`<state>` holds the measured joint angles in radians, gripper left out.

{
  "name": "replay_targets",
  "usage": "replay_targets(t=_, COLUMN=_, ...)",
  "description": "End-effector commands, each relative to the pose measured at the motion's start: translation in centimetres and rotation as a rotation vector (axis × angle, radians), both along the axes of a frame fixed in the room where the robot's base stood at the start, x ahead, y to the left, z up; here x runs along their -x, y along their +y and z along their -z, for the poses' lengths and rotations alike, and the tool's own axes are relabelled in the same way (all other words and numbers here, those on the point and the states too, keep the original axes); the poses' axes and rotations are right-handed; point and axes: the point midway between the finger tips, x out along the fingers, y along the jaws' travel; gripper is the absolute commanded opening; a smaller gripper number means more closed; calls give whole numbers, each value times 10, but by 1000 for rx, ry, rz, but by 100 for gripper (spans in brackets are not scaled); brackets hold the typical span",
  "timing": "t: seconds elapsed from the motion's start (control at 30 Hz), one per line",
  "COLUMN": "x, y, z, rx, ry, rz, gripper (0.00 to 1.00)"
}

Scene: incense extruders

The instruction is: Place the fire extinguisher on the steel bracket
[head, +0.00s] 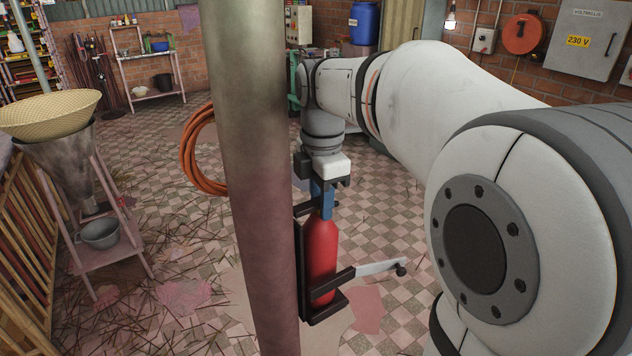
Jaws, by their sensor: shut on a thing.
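The red fire extinguisher (320,252) is upright against the right side of a thick metal post. The dark steel bracket (303,268) is fixed to that post and its lower arms reach around the extinguisher near its bottom. I cannot tell whether the base rests fully on the bracket's floor. My gripper (323,200) points down and is shut at the extinguisher's top, by blue parts; the exact grip is hard to see.
The tall post (248,180) stands close to my gripper on the left, with an orange hose coil (197,150) behind it. A funnel stand with a basket (50,112) is at the left. Checkered floor with scattered sticks (185,255) is mostly open. Wall boxes (585,38) hang at the back right.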

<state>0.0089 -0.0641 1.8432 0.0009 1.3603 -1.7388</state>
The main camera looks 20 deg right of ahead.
Motion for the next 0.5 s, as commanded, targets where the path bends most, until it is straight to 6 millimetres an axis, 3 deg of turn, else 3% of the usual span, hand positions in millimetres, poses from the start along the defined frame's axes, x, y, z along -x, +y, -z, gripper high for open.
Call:
replay_targets(t=0.3, x=0, y=0, z=5, rx=1, ry=-3, rz=1, gripper=0)
replay_targets(t=0.33, x=0, y=0, z=8, rx=0, ry=2, rz=1, gripper=30)
replay_targets(t=0.5, x=0, y=-1, z=7, rx=0, ry=1, rz=1, gripper=44)
